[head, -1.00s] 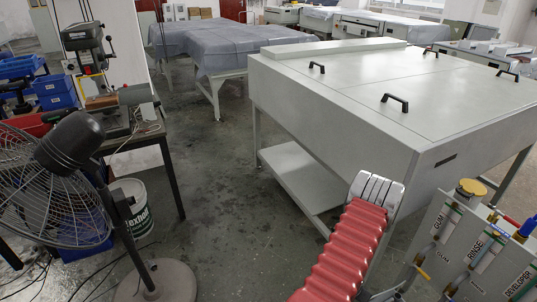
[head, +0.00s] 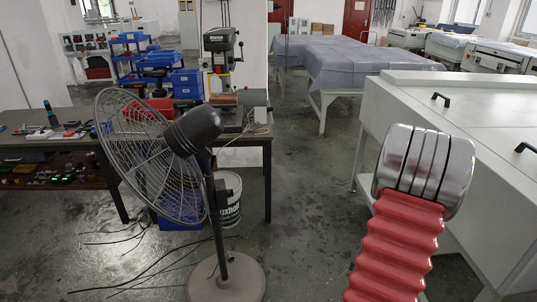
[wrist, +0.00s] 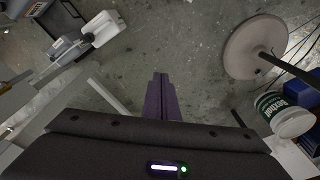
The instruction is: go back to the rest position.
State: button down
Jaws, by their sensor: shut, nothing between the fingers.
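My gripper (wrist: 162,80) shows in the wrist view, with its dark purple fingers together and nothing between them. It points down over bare grey floor. In the head view my arm shows as a red ribbed sleeve with a silver ringed joint at the lower right, and the gripper itself is out of that view.
A black fan (head: 150,155) on a round base (head: 226,284) stands at centre left; its base also shows in the wrist view (wrist: 252,48). A white bucket (head: 229,200) stands behind it. The large grey processor (head: 440,150) is at right. Open floor (head: 310,200) lies between.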

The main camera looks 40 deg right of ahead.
jog(key=w+a+r+n+y, duration=0.1)
jog(key=w+a+r+n, duration=0.3)
jog(key=a+r, duration=0.45)
jog(key=w+a+r+n, duration=0.1)
jog(key=w+a+r, duration=0.55)
jog(key=a, duration=0.25)
jog(key=a+r+n+t, duration=0.2)
jog(key=a+r+n, duration=0.3)
jog(key=a+r, duration=0.4)
jog(key=a+r+n+t, duration=0.2)
jog(key=a+r+n, duration=0.3)
jog(key=a+r, duration=0.5)
jog(key=a, duration=0.7)
jog(key=shift+w+t, duration=0.35)
jog(key=shift+t, duration=0.05)
jog(key=shift+d+f, duration=0.1)
